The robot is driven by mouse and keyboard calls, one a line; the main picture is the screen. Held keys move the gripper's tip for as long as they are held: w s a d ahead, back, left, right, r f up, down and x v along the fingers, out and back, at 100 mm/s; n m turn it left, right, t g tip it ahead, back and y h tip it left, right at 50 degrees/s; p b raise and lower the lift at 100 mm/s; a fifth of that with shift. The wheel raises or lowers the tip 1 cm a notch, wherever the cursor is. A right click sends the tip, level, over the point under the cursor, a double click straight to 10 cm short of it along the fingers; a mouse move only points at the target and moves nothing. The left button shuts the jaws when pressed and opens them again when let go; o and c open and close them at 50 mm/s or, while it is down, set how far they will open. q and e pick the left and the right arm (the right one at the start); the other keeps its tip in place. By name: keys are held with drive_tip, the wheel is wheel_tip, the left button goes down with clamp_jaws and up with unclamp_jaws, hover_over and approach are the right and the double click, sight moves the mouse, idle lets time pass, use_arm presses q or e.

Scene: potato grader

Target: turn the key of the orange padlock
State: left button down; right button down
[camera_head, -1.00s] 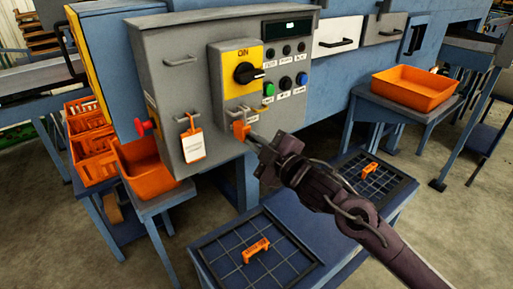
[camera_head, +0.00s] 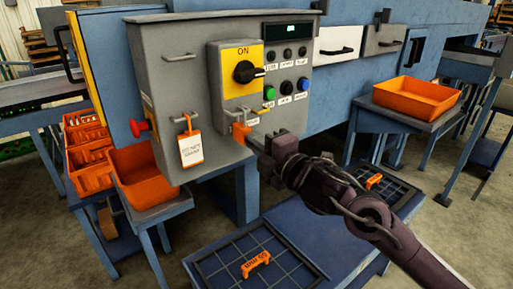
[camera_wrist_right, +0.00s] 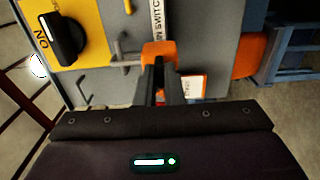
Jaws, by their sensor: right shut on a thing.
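The orange padlock (camera_head: 240,132) hangs at the hasp below the yellow ON switch plate of the grey control box. In the right wrist view the padlock (camera_wrist_right: 158,51) shows just past the fingertips. My right gripper (camera_head: 256,144) is at the padlock's near face, its fingers (camera_wrist_right: 159,82) close together and shut. The key is hidden between the fingers; its angle cannot be seen. My left gripper is not in view.
The black rotary switch (camera_head: 248,72) is above the padlock. Orange trays (camera_head: 417,96) stand on both sides. Orange pieces (camera_head: 256,264) lie on gridded mats below.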

idle(0.3)
drive_tip(key=c, duration=1.5)
unclamp_jaws()
drive_tip(key=shift+c, duration=0.2)
